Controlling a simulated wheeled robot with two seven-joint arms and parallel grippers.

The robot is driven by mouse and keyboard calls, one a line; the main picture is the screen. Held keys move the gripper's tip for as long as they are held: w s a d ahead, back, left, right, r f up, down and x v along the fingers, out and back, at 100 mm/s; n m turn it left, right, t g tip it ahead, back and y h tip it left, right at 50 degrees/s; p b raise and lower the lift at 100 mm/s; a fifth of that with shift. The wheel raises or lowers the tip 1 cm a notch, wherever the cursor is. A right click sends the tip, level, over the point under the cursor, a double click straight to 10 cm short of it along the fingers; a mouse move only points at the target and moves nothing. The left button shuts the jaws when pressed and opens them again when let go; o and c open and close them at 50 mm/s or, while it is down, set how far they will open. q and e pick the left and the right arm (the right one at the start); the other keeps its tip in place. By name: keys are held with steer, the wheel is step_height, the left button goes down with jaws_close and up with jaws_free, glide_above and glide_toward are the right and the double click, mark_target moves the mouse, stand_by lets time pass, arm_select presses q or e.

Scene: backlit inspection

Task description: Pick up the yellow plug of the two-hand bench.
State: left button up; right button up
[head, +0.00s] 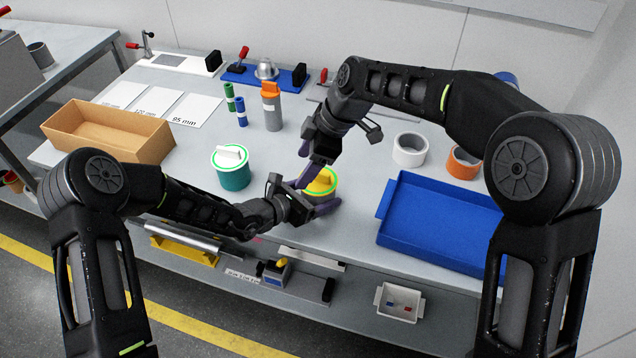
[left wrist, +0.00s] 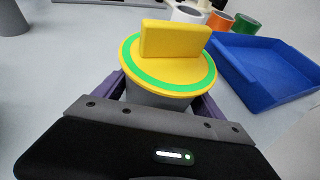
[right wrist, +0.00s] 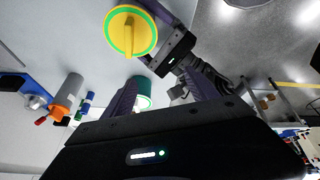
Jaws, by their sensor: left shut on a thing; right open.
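The yellow plug (head: 323,181) has a green ring and a raised bar handle. It sits in the top of a grey cup, and the cup's body (left wrist: 158,97) shows in the left wrist view. The plug (left wrist: 172,58) is upright there. My left gripper (head: 316,199) is shut around the cup below the plug, one purple finger on each side. My right gripper (head: 313,151) is open and empty, close by behind the plug. In the right wrist view the plug (right wrist: 130,31) lies beyond and to the left of the open fingers.
A teal cup with a white plug (head: 232,166) stands to the left. A blue tray (head: 384,215) lies at the right, near white (head: 409,150) and orange (head: 463,163) rings. A cardboard box (head: 88,143), a grey bottle (head: 272,112) and small green and blue cylinders stand farther back.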

steer(key=shift+o, duration=1.4)
steer(key=a+n, duration=0.1)
steer(key=s+a+n+h, duration=0.1)
steer(key=n, duration=0.1)
steer(key=s+n+h, duration=0.1)
steer(key=n, duration=0.1)
steer(key=shift+s+a+r, duration=0.1)
steer(key=shift+a+r, duration=0.05)
steer(key=shift+a, duration=0.25)
steer(key=shift+o, duration=0.8)
steer(key=n, duration=0.1)
steer(key=n+h, duration=0.1)
steer(key=n, duration=0.1)
steer(key=shift+r+t+h, duration=0.25)
steer(key=shift+t+h, duration=0.05)
steer(key=shift+t, duration=0.1)
steer(key=shift+o, duration=1.1)
steer(key=w+d+n+h, duration=0.1)
steer(key=w+d+r+n+t+h, duration=0.1)
steer(key=n, duration=0.1)
steer(key=w+d+r+n+t+h, duration=0.1)
steer(key=d+n, duration=0.1)
steer(key=shift+r, duration=0.1)
steer(key=shift+s, duration=0.1)
glide_above(316, 185)
steer(key=shift+f, duration=3.2)
steer(key=shift+x, duration=2.6)
steer(key=shift+a, duration=0.15)
